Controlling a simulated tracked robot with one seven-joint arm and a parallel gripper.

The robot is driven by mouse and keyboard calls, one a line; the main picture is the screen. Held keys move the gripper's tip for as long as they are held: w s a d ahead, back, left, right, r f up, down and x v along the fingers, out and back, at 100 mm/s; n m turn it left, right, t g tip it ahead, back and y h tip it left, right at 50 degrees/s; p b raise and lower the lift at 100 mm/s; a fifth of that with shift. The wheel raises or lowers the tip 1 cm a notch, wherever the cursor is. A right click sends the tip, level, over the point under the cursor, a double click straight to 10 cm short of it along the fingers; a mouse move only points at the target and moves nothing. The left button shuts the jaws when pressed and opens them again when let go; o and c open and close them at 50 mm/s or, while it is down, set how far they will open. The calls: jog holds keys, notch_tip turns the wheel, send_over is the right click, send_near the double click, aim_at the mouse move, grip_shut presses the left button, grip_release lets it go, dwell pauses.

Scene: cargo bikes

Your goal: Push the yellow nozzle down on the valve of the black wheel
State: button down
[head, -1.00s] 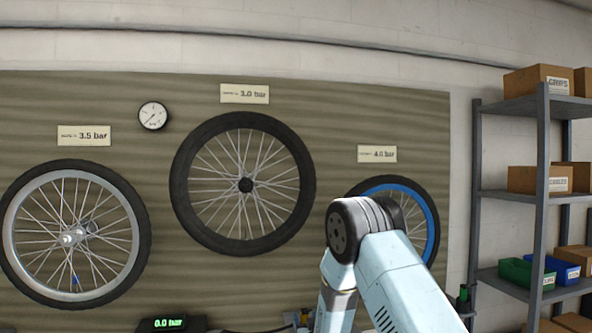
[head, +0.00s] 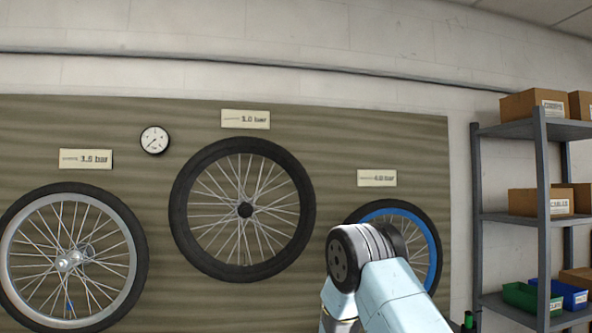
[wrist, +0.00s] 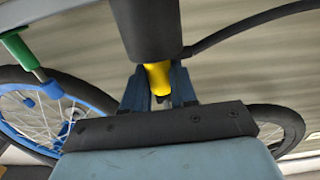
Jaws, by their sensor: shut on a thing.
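The black wheel (head: 179,212) hangs on the board in the middle of the head view, below the 3.0 bar sign. Its valve is too small to make out. My gripper (wrist: 158,97) shows only in the wrist view, shut on the yellow nozzle (wrist: 157,76). The nozzle sticks out of a thick dark cylinder (wrist: 146,28) between the fingers, and a black hose (wrist: 245,24) runs off to the right. A dark-tyred wheel (wrist: 297,122) lies partly hidden behind my gripper; I cannot tell which one. In the head view my arm hides my gripper.
A silver-rimmed wheel (head: 133,225) hangs at the left, and a blue-rimmed wheel (head: 432,252) at the right, partly behind my arm. A gauge (head: 155,140) is on the board. A shelf (head: 541,190) with boxes stands at the right. A green-handled tool (wrist: 20,50) shows in the wrist view.

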jog(key=c, duration=1.8)
grip_release()
jog(key=shift+c, duration=0.2)
jog(key=shift+s+r, duration=0.15)
jog(key=shift+r, duration=0.95)
jog(key=shift+s, duration=0.15)
jog(key=v, duration=1.1)
jog(key=shift+s, duration=0.35)
jog(key=shift+d, duration=0.2)
